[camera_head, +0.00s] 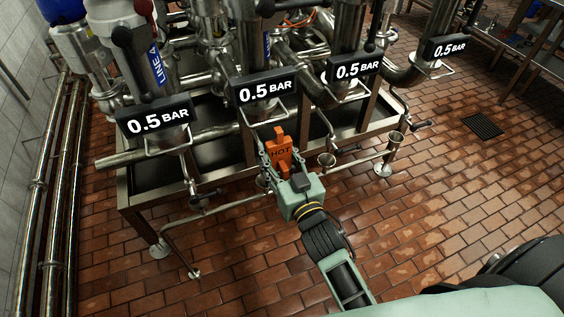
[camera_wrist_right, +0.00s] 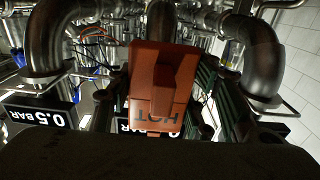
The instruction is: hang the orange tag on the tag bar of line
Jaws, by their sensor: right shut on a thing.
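The orange tag (camera_head: 281,152), marked HOT, is held by my right gripper (camera_head: 281,164) in front of the valve frame, below the second 0.5 BAR display from the left. In the right wrist view the orange tag (camera_wrist_right: 157,85) fills the middle, between the fingers, with its lettering toward the camera. My right gripper is shut on it. Metal tag bars stick out below the displays; one bar (camera_head: 168,147) is under the leftmost display, and another (camera_head: 436,71) is under the rightmost. The bar behind the orange tag is partly hidden. My left gripper is not in view.
The displays (camera_head: 266,88) stand in a row on the steel pipe frame. Vertical pipes labelled LINE rise behind them. A low pipe rail (camera_head: 218,209) with funnels (camera_head: 395,140) runs in front. The brick floor (camera_head: 450,190) at the right is clear, with a drain grate (camera_head: 483,125).

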